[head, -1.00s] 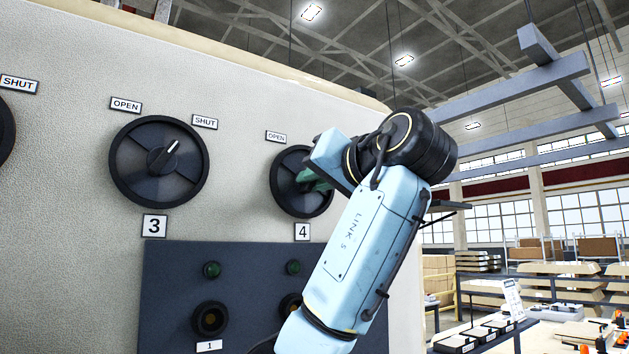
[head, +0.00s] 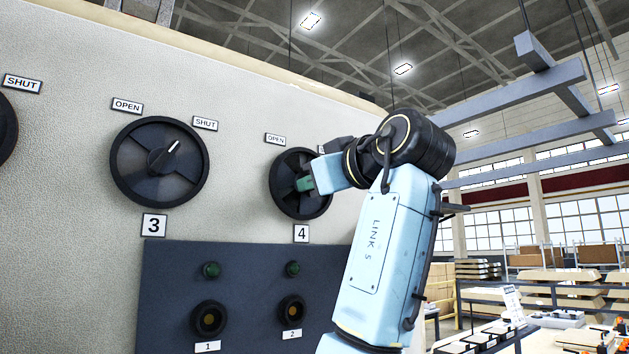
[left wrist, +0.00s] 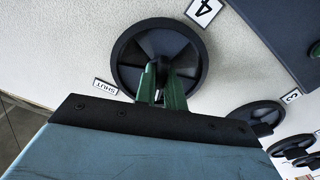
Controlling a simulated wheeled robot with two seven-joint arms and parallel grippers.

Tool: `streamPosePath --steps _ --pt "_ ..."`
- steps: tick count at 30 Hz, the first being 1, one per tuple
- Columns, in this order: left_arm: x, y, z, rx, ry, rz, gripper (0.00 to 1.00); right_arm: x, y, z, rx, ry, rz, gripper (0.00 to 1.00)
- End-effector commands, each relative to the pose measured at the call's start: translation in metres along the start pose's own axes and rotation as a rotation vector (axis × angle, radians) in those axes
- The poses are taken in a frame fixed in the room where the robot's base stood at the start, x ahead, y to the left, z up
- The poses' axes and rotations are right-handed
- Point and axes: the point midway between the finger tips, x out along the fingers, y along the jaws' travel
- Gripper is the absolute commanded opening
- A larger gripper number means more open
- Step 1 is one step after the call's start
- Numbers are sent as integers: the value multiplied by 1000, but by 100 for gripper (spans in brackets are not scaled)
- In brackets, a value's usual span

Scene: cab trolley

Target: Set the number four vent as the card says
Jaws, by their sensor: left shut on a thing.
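The number four vent (head: 285,200) is a round black dial on the pale wall, above its "4" plate (head: 302,233). Its OPEN label (head: 276,140) shows at upper left; its SHUT label is mostly hidden behind my wrist in the head view. In the left wrist view the dial (left wrist: 130,62) fills the middle, with the SHUT label (left wrist: 107,87) beside its rim. My left gripper (head: 304,184) is shut on the knob at the dial's centre, its green fingers (left wrist: 162,86) on either side. I cannot make out a readable card.
The number three vent (head: 158,161) is left of it, its white pointer towards SHUT. A dark panel (head: 252,260) with green lamps and round knobs sits below. A bench with trays and a small upright white sheet (head: 513,303) is at lower right.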

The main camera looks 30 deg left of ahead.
Motion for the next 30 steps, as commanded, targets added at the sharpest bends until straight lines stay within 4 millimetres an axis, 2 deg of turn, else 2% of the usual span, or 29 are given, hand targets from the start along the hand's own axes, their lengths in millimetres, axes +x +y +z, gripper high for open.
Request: streamPosePath --steps 12,28,29,30 --pt "0 0 -1 -176 2 1 0 -3 0 0 0 0 0 33" --pt "0 0 -1 -198 2 1 0 -4 0 0 0 0 0 33" --pt "0 0 -1 -198 2 1 15 -4 0 0 0 0 0 33" --pt "0 0 -1 -198 2 1 20 -4 0 0 0 0 0 33"
